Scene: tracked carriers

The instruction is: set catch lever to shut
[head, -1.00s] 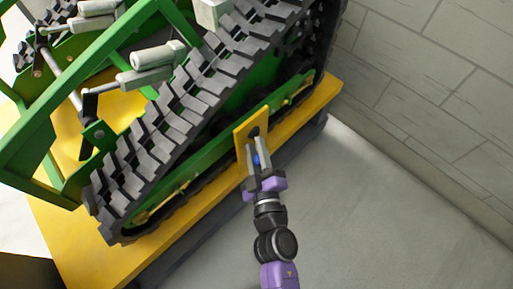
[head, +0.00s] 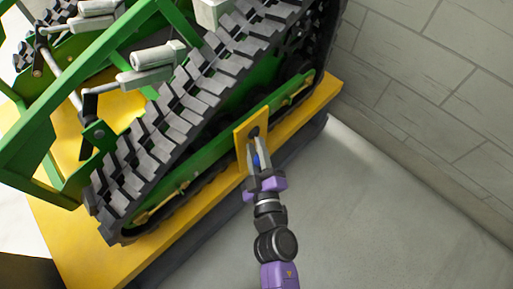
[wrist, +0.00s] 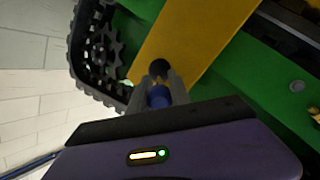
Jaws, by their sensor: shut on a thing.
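A yellow plate (head: 252,124) stands on the green side beam of the tracked carrier (head: 205,140). A dark round pivot shows on the plate, and a lever with a blue part (head: 256,160) lies in front of it. My gripper (head: 256,152) is at the plate with its fingers shut on the blue lever. In the wrist view, the blue lever (wrist: 159,97) sits between the two fingertips (wrist: 160,85), just below the dark knob (wrist: 159,67) on the yellow plate (wrist: 190,40). The fingers hide part of the lever.
The carrier's black track (head: 160,140) runs diagonally above the yellow platform (head: 60,235). A grey block wall (head: 430,80) stands at the right. The grey floor (head: 390,220) below the wall is clear. A toothed wheel (wrist: 103,45) shows left of the plate in the wrist view.

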